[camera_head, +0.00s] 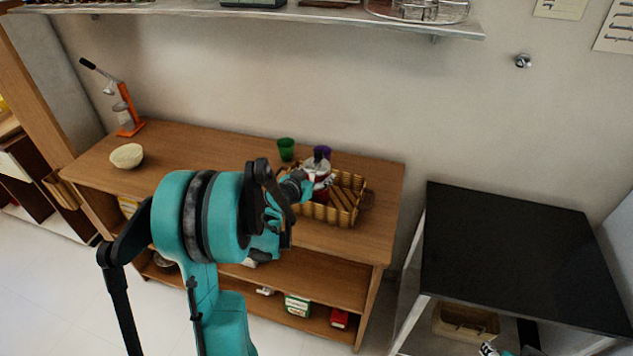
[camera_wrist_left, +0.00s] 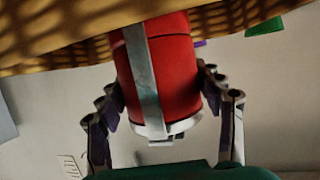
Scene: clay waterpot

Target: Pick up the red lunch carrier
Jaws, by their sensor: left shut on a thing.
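The red lunch carrier (camera_wrist_left: 178,70) has a silvery band down its side and a pale metal end. In the head view the carrier (camera_head: 322,182) is at the yellow woven basket (camera_head: 342,212) on the wooden counter, partly hidden by my gripper. My left gripper (camera_head: 305,186) reaches it from the left. In the left wrist view the fingers of my left gripper (camera_wrist_left: 163,90) lie on both sides of the carrier, shut on it. I cannot tell whether the carrier is clear of the basket.
A green cup (camera_head: 286,149) and a purple cup (camera_head: 322,152) stand behind the carrier. A pale bowl (camera_head: 127,156) and an orange press (camera_head: 127,112) stand at the counter's left. A black-topped table (camera_head: 515,255) is bare on the right. A wall shelf (camera_head: 300,12) hangs above.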

